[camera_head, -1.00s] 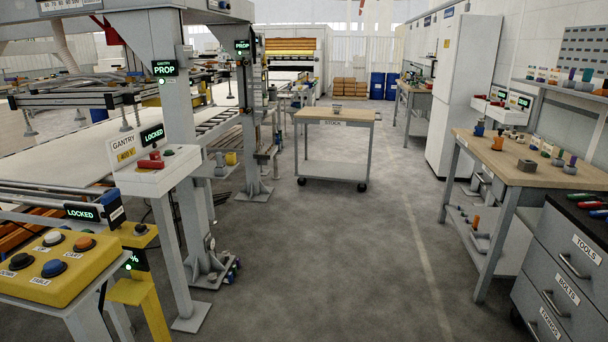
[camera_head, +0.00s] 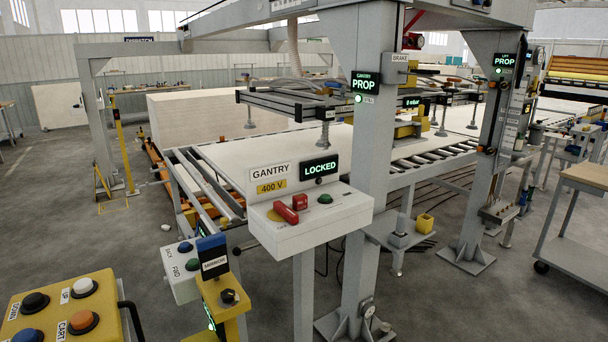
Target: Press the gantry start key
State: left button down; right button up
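The gantry control box (camera_head: 312,222) is a white box on a post near the middle of the head view. Neither of my grippers shows in the view.
A yellow pendant box (camera_head: 62,312) with several buttons stands at the lower left. A grey gantry column (camera_head: 368,170) with a "PROP" display rises behind.

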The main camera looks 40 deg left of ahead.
aim_at(326, 198)
jog(key=i+l+u, duration=0.75)
jog(key=i, duration=0.2)
